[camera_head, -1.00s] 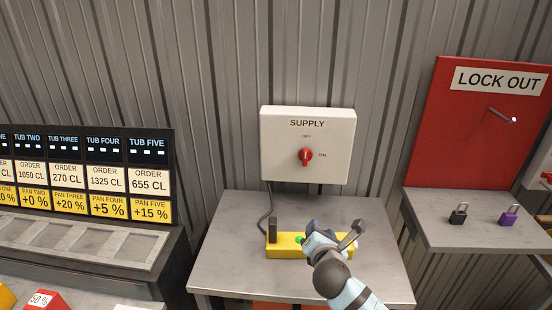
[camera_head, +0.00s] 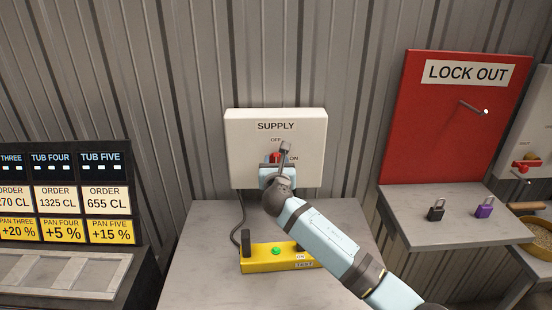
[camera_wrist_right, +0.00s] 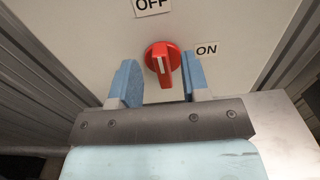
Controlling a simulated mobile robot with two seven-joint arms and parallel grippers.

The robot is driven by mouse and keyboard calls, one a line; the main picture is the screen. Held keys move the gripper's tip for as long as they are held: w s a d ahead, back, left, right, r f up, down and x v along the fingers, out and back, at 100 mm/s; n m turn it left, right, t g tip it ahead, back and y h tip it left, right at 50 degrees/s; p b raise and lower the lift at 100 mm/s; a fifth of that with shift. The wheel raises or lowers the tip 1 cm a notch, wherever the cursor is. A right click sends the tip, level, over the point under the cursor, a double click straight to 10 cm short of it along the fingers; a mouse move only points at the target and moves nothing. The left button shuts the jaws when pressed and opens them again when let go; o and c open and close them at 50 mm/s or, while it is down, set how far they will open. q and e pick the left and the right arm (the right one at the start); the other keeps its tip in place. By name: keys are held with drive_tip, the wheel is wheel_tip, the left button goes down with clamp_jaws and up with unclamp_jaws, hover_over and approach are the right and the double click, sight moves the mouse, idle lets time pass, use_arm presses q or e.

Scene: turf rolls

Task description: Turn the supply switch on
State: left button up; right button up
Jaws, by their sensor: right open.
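The supply switch is a red rotary knob (camera_wrist_right: 163,62) on a white SUPPLY box (camera_head: 240,140) mounted on the wall. In the right wrist view its bar with a white mark stands roughly upright, not turned toward the ON label (camera_wrist_right: 206,49); the OFF label (camera_wrist_right: 152,6) is above it. My right gripper (camera_head: 277,161) is in front of the box and hides most of the knob in the head view. In the wrist view its two blue fingers (camera_wrist_right: 158,68) are open, one on each side of the knob, with gaps showing. My left gripper is not in view.
A yellow test unit (camera_head: 256,265) with a green button lies on the grey table (camera_head: 205,255) below the box. A red LOCK OUT board (camera_head: 425,125) is at right, with black (camera_head: 436,212) and purple (camera_head: 484,209) padlocks on its shelf. Tub order panels (camera_head: 65,190) stand at left.

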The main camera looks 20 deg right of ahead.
drive_tip(key=shift+x, duration=1.4)
clamp_jaws()
